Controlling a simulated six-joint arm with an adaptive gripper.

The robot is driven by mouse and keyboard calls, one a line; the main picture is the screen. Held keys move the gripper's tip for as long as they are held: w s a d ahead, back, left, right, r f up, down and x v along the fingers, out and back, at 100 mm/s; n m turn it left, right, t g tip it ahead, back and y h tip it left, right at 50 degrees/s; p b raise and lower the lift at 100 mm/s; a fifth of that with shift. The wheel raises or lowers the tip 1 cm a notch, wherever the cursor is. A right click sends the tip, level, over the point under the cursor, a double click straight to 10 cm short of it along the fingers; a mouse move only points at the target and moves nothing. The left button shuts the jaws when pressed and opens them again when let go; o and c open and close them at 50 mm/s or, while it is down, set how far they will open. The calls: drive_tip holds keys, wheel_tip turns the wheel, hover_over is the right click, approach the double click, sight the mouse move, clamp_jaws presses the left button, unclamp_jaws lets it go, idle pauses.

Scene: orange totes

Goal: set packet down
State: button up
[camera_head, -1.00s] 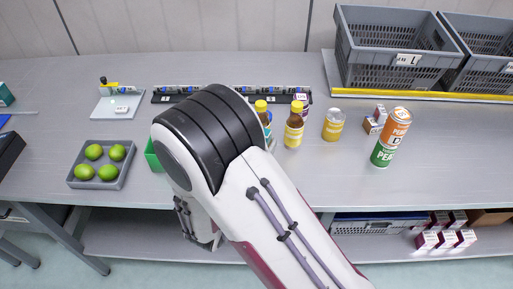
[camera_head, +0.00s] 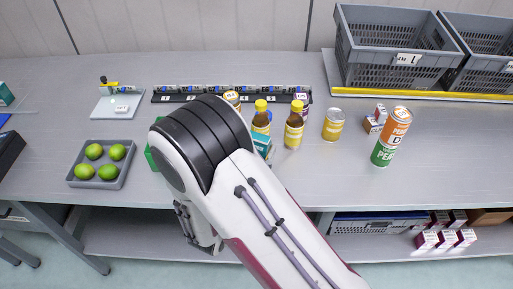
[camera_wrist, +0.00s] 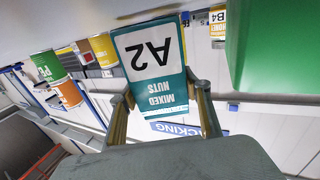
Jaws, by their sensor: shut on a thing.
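The packet (camera_wrist: 158,68) is teal and white, marked "A2" and "MIXED NUTS", upside down in the wrist view. My gripper (camera_wrist: 162,96) is shut on its near end, one finger on each side. In the head view a teal piece, likely the same packet (camera_head: 263,145), shows at the right edge of my arm, by the brown bottles. My arm hides the gripper there. I cannot tell whether the packet touches the grey table (camera_head: 350,185).
Two yellow-capped bottles (camera_head: 293,127), a yellow can (camera_head: 333,124) and a peach can (camera_head: 390,137) stand right of my arm. A green object (camera_wrist: 275,45) is close on the right in the wrist view. A tray of limes (camera_head: 128,153) is left.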

drive_tip(key=shift+f, duration=0.3)
drive_tip(key=o, duration=1.2)
drive_tip(key=shift+f, duration=0.1)
drive_tip(key=shift+r, duration=0.65)
drive_tip(key=shift+v, duration=6)
